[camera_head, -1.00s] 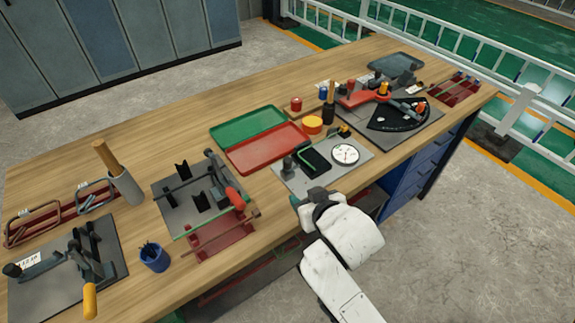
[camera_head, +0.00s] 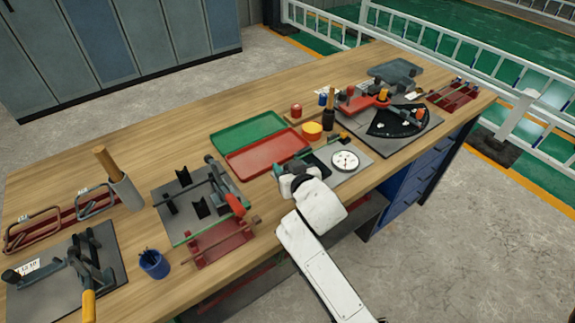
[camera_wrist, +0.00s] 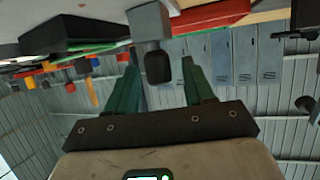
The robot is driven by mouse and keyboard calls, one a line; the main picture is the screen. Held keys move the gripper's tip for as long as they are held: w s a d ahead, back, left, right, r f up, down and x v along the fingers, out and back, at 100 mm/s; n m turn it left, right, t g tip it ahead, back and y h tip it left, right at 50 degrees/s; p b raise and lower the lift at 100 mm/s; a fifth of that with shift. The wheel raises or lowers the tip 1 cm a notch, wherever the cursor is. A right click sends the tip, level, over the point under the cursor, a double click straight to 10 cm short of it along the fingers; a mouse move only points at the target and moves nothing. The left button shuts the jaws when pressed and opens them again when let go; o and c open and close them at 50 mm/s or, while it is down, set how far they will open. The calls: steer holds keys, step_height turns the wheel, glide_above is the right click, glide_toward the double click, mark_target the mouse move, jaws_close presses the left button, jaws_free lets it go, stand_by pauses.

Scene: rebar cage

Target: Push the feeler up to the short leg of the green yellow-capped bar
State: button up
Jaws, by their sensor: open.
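The gauge plate (camera_head: 360,159) lies on the bench in the head view, with a white dial (camera_head: 345,160) on it. A small yellow piece (camera_head: 344,135) shows behind the dial; I cannot tell the bar's short leg apart. My gripper (camera_wrist: 159,66) is open at the plate's left end. In the wrist view, tilted over, its two green fingers stand either side of a dark rounded knob on a grey block (camera_wrist: 149,22), probably the feeler. Whether they touch it is unclear. A black block with a green edge (camera_wrist: 75,32) is left of it. My arm hides part of the plate.
A red tray (camera_head: 266,150) and a green tray (camera_head: 246,130) lie behind the plate. An orange-yellow round piece (camera_head: 312,130) stands near them. A clamp fixture (camera_head: 197,200) is to the left, a black sector fixture (camera_head: 398,122) to the right.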

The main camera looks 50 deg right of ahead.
steer(key=shift+w+d+f, duration=0.15)
steer(key=shift+w, duration=0.1)
steer(key=shift+c, duration=0.2)
jaws_close()
stand_by(0.4)
